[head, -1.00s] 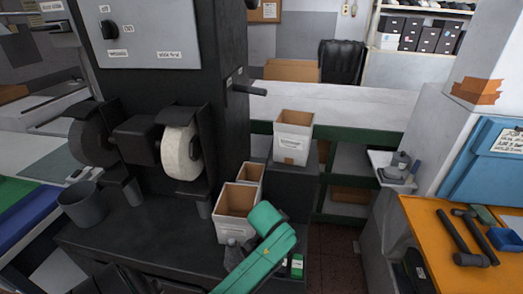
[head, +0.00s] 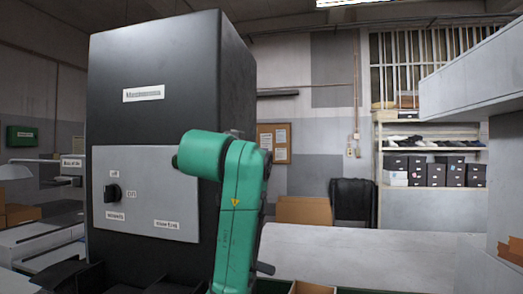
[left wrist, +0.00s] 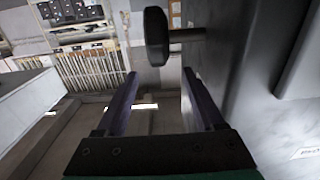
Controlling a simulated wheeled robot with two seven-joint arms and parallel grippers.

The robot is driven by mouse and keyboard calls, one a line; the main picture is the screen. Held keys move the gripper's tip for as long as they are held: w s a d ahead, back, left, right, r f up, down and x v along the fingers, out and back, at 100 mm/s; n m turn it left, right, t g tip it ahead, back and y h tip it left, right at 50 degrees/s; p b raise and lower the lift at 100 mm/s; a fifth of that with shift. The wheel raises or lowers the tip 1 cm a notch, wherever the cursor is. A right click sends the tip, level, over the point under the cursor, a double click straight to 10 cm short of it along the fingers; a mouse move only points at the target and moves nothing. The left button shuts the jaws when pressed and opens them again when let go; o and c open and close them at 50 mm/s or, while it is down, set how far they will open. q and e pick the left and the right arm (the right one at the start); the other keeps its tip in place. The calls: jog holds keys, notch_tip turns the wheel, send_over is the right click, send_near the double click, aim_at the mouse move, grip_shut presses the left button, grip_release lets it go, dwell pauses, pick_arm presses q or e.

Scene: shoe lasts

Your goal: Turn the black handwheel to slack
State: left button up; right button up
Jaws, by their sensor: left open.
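The black handwheel (left wrist: 157,36) shows nearly edge-on in the left wrist view, on a grey shaft that runs right to the dark machine wall. My left gripper (left wrist: 160,74) is open and empty. Its two fingers point toward the wheel's side of the picture, apart from the wheel, with no contact visible. In the head view my green left arm stands upright in front of the machine's right side and hides the gripper. A dark bar (head: 265,268) shows just right of the arm; I cannot tell if it belongs to the handwheel. My right gripper is not in view.
The tall dark machine (head: 172,70) carries a grey panel (head: 145,215) with a black selector knob (head: 113,193). A shelf with dark boxes (head: 435,172) stands at the back right. A pale beam (head: 470,85) juts in at the upper right.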

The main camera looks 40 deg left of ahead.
pick_arm(q)
jog(key=p+x, duration=0.5)
jog(key=x, duration=0.6)
jog(key=shift+w+a+f, duration=0.1)
jog(key=shift+w+a, duration=0.15)
jog(key=shift+d, duration=0.15)
